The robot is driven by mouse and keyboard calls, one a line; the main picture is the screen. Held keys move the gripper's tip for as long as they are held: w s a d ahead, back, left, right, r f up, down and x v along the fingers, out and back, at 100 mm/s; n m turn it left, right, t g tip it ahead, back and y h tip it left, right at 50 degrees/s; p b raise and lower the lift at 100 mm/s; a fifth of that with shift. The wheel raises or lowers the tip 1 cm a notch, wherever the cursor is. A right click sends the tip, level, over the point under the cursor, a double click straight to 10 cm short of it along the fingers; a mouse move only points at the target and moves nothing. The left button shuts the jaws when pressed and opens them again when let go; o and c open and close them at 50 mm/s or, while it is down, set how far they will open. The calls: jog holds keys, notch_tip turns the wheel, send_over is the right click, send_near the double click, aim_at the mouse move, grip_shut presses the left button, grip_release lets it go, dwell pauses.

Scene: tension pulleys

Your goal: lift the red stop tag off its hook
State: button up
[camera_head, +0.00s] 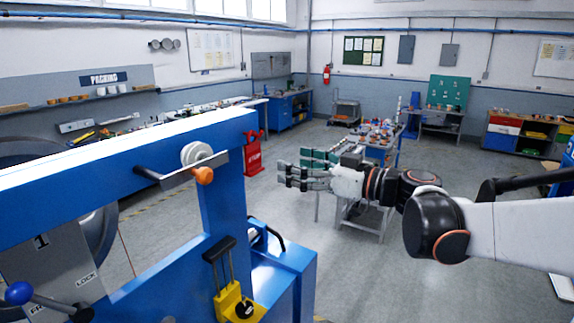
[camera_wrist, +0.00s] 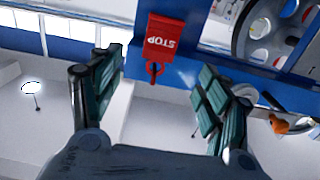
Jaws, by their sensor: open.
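The red stop tag (camera_head: 254,156) hangs at the right end of the blue machine frame (camera_head: 215,133) in the head view. In the wrist view the tag (camera_wrist: 162,42) appears upside down, with white STOP lettering and a dark keyhole-like shape at its narrow end. My gripper (camera_head: 291,172) is to the right of the tag, with its fingers pointing left toward it. In the wrist view its fingers are spread to either side of the tag, with nothing between the pads. The tag looks apart from the fingers. The hook itself cannot be made out clearly.
An orange-tipped lever (camera_head: 203,175) sticks out from the frame, left of the tag. A yellow bracket with a black handle (camera_head: 233,302) sits lower on the machine. A workbench with small parts (camera_head: 375,150) stands behind my gripper. Open floor lies to the right.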

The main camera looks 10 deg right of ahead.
aim_at(254, 155)
jog(key=p+x, duration=0.1)
jog(key=x, duration=1)
jog(key=shift+p, duration=0.35)
jog(key=shift+a, duration=0.1)
jog(key=shift+c, duration=0.6)
jog(key=c, duration=1)
